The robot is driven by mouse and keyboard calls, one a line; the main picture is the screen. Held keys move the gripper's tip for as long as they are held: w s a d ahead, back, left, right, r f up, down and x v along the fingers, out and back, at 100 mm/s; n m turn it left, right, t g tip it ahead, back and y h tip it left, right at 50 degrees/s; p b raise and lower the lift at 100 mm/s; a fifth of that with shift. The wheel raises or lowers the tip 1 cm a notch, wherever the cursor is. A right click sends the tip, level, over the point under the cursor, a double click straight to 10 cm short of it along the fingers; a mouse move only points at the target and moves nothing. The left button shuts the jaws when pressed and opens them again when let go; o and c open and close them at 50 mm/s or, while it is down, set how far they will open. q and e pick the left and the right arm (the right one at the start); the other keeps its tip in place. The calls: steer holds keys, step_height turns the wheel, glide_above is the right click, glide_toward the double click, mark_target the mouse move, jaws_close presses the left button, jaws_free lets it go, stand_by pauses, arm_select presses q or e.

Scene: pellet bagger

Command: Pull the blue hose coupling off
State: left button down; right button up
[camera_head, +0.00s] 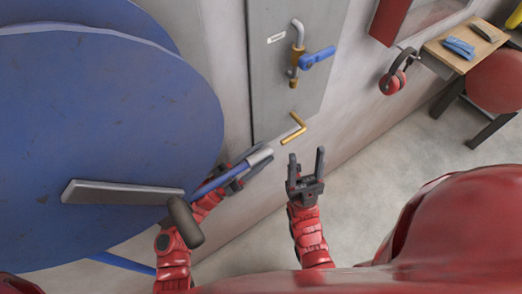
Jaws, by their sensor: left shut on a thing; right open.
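My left gripper (236,178) is shut on a blue hose (212,185) just behind its grey coupling end (261,156). The coupling points up and right toward a bent brass pipe (301,120) low on the grey panel. A small gap shows between the coupling's tip and the pipe, so the two look apart. My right gripper (306,168) is open and empty, right of the coupling and below the brass pipe. My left fingers partly hide where they grip the hose.
A large blue reel (130,110) with a grey crank arm (120,192) and dark knob (186,222) fills the left. Red earmuffs (392,82) hang right, near a small table (470,42). The floor right of my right gripper is clear.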

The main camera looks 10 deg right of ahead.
arm_select(q)
steer(key=shift+s+f, duration=0.1)
steer(key=shift+f, duration=0.05)
steer(key=c, duration=0.8)
jaws_free()
steer(key=shift+c, duration=0.2)
steer(key=o, duration=0.4)
steer(key=shift+a, duration=0.15)
steer(key=b+v, duration=0.3)
steer(key=v, duration=1.4)
